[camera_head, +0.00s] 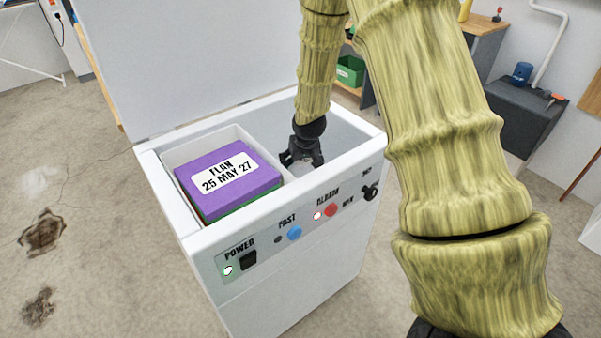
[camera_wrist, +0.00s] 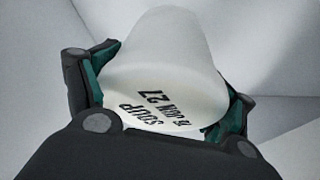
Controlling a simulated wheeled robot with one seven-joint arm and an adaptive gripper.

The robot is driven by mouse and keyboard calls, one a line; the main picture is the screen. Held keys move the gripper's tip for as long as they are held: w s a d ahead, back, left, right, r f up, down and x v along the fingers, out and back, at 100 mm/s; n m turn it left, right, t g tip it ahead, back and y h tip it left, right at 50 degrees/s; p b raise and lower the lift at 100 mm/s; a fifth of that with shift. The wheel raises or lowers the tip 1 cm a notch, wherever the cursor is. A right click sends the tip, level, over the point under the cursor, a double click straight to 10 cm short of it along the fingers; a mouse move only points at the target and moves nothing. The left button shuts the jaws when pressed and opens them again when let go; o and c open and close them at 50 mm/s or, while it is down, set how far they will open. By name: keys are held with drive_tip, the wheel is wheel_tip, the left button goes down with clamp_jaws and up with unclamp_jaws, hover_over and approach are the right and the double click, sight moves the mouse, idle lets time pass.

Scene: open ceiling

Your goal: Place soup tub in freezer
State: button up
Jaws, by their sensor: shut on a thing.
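The soup tub (camera_wrist: 160,75) is white with black print reading SOUP and a date. It fills the middle of the wrist view. My gripper (camera_wrist: 165,100) is shut on it, with a teal-padded finger at each side. In the head view my gripper (camera_head: 302,155) reaches down into the right part of the open chest freezer (camera_head: 205,238). Only a pale bit of the tub (camera_head: 301,168) shows below the fingers there. The tub's base is hidden, so I cannot tell whether it touches the freezer floor.
A white bin (camera_head: 207,146) in the freezer's left part holds a purple box (camera_head: 227,172) labelled FLAN 25 MAY 27. The raised lid (camera_head: 200,60) stands behind. The front panel (camera_head: 300,225) carries a power switch and coloured buttons. Free room shows around my gripper.

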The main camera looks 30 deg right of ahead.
sight(304, 164)
wheel_tip(304, 164, down, 3)
drive_tip(key=shift+w+f+b, duration=0.1)
drive_tip(key=shift+f+b, duration=0.1)
drive_tip(key=shift+b, duration=0.1)
drive_tip(key=shift+r, duration=0.1)
drive_tip(key=o, duration=1.3)
drive_tip(key=p+v, duration=0.2)
drive_tip(key=v, duration=1)
